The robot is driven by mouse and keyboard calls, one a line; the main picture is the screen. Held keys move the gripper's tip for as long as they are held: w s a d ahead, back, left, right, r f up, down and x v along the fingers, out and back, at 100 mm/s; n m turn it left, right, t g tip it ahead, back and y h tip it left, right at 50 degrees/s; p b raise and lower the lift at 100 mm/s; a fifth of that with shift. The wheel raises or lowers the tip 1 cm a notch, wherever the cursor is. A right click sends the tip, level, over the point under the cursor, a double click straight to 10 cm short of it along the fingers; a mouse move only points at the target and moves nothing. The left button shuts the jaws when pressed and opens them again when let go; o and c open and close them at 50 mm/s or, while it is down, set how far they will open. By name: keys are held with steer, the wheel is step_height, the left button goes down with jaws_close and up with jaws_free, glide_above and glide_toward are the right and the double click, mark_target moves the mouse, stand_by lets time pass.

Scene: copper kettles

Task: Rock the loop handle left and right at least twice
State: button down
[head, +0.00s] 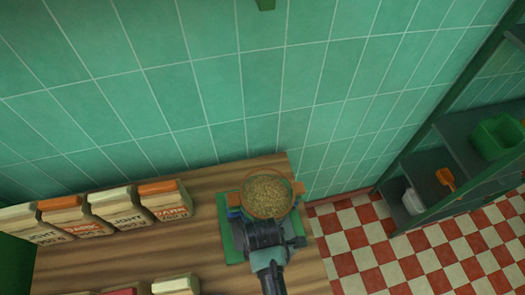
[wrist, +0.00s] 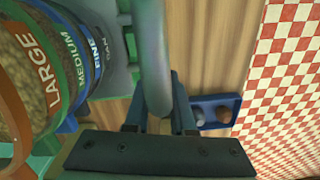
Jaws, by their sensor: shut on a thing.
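The loop handle (wrist: 152,50) is a thick grey-green bar running down the middle of the wrist view. My gripper (wrist: 158,118) is shut on its lower end, one finger on each side. The handle is beside a stack of round sieves (wrist: 40,75) with bands reading LARGE, MEDIUM, FINE and PAN, at the left. In the head view my gripper (head: 265,236) is over the near side of the stack and hides the handle. The top sieve (head: 268,196) holds tan grain, and the stack stands on a green base (head: 232,243).
The wooden counter (head: 130,250) carries several LIGHT and DARK bags (head: 115,208) at the left. A blue tray (wrist: 228,101) with dark round things lies right of my gripper in the wrist view. The counter's right edge drops to a checked floor (head: 400,250). A tiled wall stands behind.

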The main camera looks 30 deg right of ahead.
steer(key=shift+a+h+p, duration=0.3)
steer(key=shift+a+p, duration=0.15)
steer(key=shift+w+a+f+g+h, duration=0.15)
steer(key=shift+a+f+g+h, duration=0.15)
steer(key=shift+h, duration=0.1)
steer(key=c, duration=0.8)
jaws_free()
steer(key=shift+o, duration=0.2)
steer(key=shift+r, duration=0.1)
step_height(320, 180, up, 13)
steer(key=a+b, duration=0.1)
steer(key=shift+w+a, duration=0.25)
steer(key=shift+w, duration=0.1)
